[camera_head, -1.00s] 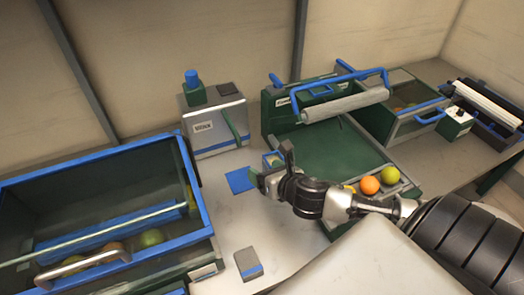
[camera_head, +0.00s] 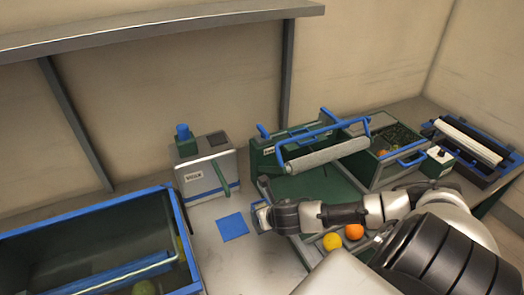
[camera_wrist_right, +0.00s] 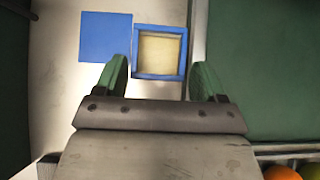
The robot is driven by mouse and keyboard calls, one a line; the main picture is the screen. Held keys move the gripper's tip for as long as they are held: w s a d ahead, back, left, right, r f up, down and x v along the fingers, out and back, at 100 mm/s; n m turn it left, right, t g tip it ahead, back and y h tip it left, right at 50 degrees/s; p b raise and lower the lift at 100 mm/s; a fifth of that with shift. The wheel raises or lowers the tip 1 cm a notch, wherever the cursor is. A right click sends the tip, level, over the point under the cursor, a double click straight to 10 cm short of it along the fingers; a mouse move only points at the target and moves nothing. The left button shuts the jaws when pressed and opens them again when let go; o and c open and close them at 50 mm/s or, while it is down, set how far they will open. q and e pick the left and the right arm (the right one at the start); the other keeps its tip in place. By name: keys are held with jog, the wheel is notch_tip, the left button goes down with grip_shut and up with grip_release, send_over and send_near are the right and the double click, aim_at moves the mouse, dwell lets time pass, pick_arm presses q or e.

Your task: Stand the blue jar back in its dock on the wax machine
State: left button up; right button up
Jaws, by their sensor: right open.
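The wax machine (camera_head: 208,172) is a grey and green box with a label on its front, standing at the back of the table. A blue, jar-like piece (camera_head: 183,132) stands upright at its top left; I cannot tell whether it is a jar or a cap. A small square blue-rimmed container (camera_wrist_right: 137,52) with a cream inside is on the table. A flat blue square (camera_head: 233,226) lies left of it. My right gripper (camera_wrist_right: 160,80) is open, pointing down, its fingers at either side of the container's near part. I cannot tell whether they touch it. My left gripper is out of view.
A blue-rimmed bin (camera_head: 95,222) stands at the left. A green machine with a grey roller (camera_head: 328,154) is right of the wax machine. Oranges (camera_head: 354,231) lie in a tray by my right arm. Another bin (camera_head: 408,158) stands at the back right.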

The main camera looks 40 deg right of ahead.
jog(key=x, duration=0.4)
jog(key=shift+w+a+f, duration=0.1)
jog(key=shift+a+f, duration=0.05)
jog(key=c, duration=0.9)
